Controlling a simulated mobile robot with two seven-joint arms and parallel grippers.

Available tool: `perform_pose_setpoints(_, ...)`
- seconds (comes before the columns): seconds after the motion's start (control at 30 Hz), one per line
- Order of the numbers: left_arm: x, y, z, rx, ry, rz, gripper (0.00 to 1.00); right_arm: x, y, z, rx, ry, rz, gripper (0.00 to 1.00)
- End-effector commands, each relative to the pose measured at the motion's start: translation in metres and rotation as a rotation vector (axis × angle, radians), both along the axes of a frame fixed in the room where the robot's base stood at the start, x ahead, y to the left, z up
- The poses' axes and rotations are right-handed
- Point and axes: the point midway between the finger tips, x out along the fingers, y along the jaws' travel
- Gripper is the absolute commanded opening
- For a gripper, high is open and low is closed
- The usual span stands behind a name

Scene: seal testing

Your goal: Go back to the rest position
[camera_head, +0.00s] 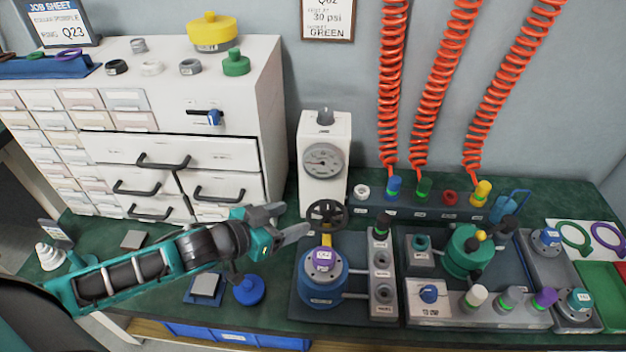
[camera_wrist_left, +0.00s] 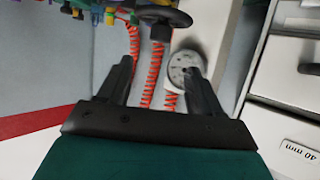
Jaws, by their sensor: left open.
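My left gripper (camera_head: 281,226) is open and empty in the head view. It is held above the green bench, in front of the white drawer cabinet (camera_head: 262,75) and just left of the black handwheel (camera_head: 326,214). In the left wrist view the two dark fingers of the left gripper (camera_wrist_left: 160,82) stand apart with nothing between them. The handwheel (camera_wrist_left: 163,15) and the round gauge (camera_wrist_left: 187,68) show beyond the fingertips. My right gripper is in neither view.
A white gauge unit (camera_head: 323,190) stands behind the handwheel. A blue fixture (camera_head: 322,288) and a test station with a green vessel (camera_head: 468,252) fill the right. A blue knob-like part (camera_head: 248,290) lies below my left gripper. Orange coiled hoses (camera_head: 390,90) hang behind.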

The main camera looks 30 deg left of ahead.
Motion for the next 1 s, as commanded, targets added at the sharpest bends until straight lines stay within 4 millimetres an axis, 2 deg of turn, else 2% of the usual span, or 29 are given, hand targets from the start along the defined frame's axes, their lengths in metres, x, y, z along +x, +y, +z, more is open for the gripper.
perform_pose_setpoints(0.17, -0.001, -0.001, -0.001, -0.001, 0.002, 0.001, 0.65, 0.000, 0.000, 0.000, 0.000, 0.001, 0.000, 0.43)
perform_pose_setpoints(0.27, -0.008, -0.009, -0.009, -0.005, 0.012, 0.010, 0.65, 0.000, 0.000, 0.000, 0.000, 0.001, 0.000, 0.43)
perform_pose_setpoints(0.5, -0.057, -0.048, -0.051, 0.015, 0.084, 0.079, 0.65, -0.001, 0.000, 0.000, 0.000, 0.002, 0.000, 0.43)
perform_pose_setpoints(0.7, -0.096, -0.070, -0.077, 0.055, 0.164, 0.132, 0.65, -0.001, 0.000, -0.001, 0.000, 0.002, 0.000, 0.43)
perform_pose_setpoints(0.83, -0.108, -0.076, -0.084, 0.075, 0.192, 0.146, 0.65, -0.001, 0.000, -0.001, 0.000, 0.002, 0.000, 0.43)
perform_pose_setpoints(1.0, -0.112, -0.076, -0.086, 0.083, 0.199, 0.148, 0.65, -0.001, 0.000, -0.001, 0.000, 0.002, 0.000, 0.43)
